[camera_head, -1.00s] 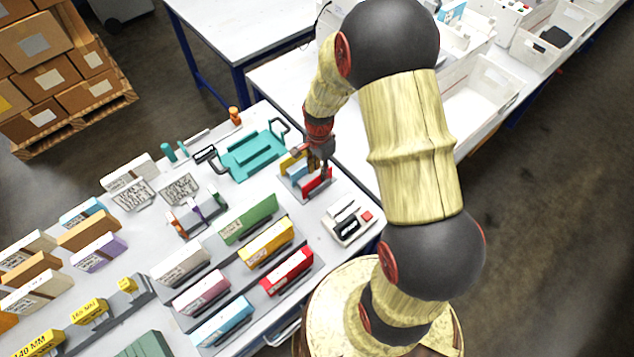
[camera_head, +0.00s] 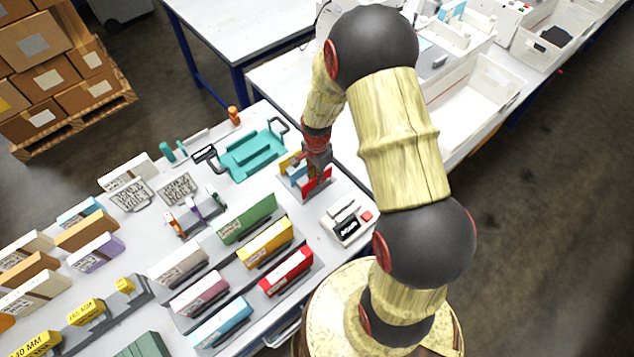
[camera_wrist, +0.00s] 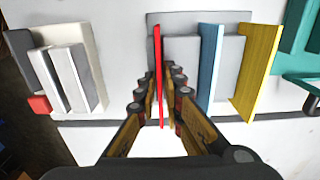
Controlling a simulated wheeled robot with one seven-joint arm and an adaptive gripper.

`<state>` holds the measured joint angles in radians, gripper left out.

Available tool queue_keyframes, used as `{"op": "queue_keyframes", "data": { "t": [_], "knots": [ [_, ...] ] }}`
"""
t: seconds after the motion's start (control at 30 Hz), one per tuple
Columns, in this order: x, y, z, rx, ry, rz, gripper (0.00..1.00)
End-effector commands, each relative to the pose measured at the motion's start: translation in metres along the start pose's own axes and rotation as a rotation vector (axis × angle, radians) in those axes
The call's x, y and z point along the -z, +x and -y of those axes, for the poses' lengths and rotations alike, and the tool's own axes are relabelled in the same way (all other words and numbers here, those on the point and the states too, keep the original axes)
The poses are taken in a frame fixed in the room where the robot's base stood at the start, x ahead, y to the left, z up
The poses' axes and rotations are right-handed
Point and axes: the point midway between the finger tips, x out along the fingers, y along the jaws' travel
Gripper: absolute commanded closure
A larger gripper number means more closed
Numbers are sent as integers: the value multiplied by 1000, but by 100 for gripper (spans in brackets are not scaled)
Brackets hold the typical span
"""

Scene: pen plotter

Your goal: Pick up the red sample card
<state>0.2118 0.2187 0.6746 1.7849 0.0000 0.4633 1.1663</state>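The red sample card (camera_wrist: 158,62) stands on edge in a small grey rack (camera_wrist: 190,20), left of a blue card (camera_wrist: 209,65) and a yellow card (camera_wrist: 258,65) in the wrist view. My gripper (camera_wrist: 158,78) is open around the red card, one finger on each side, with narrow gaps showing. In the head view, my gripper (camera_head: 317,165) is down at the rack, and the red card (camera_head: 316,185) shows partly behind it. The fingertips are hard to make out there.
A teal tray (camera_head: 250,155) with dark handles lies behind the rack. A white device with a red button (camera_head: 347,222) stands right of it. Larger coloured blocks, including a red one (camera_head: 286,271), stand in front. Bare table shows between rack and device.

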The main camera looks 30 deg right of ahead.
Motion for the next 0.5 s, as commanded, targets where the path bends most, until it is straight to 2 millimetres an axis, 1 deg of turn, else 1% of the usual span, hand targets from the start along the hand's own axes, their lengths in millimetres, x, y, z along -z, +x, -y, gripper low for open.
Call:
{"op": "queue_keyframes", "data": {
  "t": [0.03, 0.13, 0.5],
  "knots": [
    [0, 0, 0, 0, 0, 0, 95],
    [0, 0, 0, 0, 0, 0, 100],
    [0, -1, 0, 0, 0, 0, 100]
  ]
}}
